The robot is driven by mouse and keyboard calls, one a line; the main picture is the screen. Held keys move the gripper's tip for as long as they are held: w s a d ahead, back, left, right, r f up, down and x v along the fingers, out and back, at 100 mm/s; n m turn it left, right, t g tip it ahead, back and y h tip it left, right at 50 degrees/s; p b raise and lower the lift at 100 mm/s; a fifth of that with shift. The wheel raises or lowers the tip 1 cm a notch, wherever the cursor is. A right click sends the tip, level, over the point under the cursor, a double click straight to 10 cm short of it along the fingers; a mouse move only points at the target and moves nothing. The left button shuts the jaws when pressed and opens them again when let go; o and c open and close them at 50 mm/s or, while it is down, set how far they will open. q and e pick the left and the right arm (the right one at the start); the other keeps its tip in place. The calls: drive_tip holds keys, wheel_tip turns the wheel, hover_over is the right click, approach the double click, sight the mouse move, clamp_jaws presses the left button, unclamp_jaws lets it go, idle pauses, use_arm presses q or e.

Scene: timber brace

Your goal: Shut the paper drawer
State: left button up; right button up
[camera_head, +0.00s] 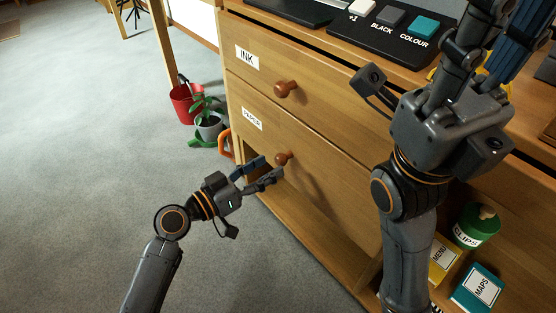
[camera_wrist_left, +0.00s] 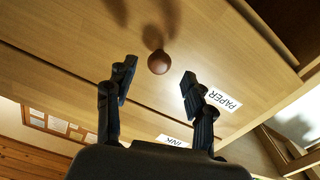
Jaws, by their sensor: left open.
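The paper drawer (camera_head: 312,155) is the lower wooden drawer of the cabinet, with a PAPER label (camera_head: 252,118) and a round brown knob (camera_head: 282,158). Its front looks nearly flush with the drawer above; I cannot tell how big any gap is. My left gripper (camera_head: 268,167) is open at this knob. In the left wrist view the knob (camera_wrist_left: 158,61) shows between the spread fingertips (camera_wrist_left: 158,75), apart from both. My right gripper (camera_head: 505,25) is raised at the upper right, in front of the cabinet; its fingertips are cut off by the frame.
The ink drawer (camera_head: 325,95) with its own knob (camera_head: 286,89) is above. A button panel (camera_head: 388,25) sits on top. A green tin (camera_head: 477,225) and boxes are lower right. Carpet at left is clear.

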use_arm(q)
drive_tip(key=v, duration=0.7)
idle(0.4)
